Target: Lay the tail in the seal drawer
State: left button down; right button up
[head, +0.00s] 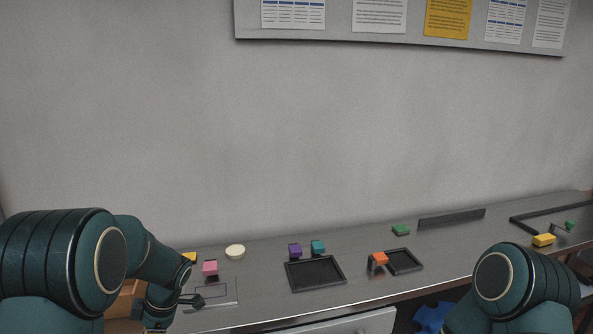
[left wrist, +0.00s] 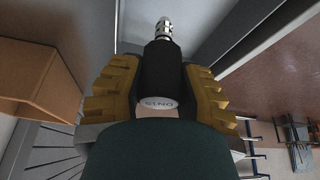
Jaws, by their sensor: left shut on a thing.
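In the left wrist view my left gripper (left wrist: 160,90) has its yellow ridged fingers shut on a black cylinder (left wrist: 162,70). The cylinder has a silvery ribbed end pointing away and a pale lettered disc on its near end; it may be the tail. In the head view my left gripper is not clearly visible at the bottom left. A pale drawer-like front (head: 365,323) shows below the counter at the bottom of the head view; I cannot tell whether it is the seal drawer or how far open it is. My right gripper is out of view; only its arm shows.
A brown box (left wrist: 38,80) is left of my left gripper. A blue object (head: 432,317) lies below the counter.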

pick_arm(q)
jog(key=shift+f+b, duration=0.85)
jog(key=shift+f, duration=0.8)
jog(key=c, duration=0.6)
grip_release()
jog(key=shift+r, duration=0.1)
jog(key=v, duration=1.2)
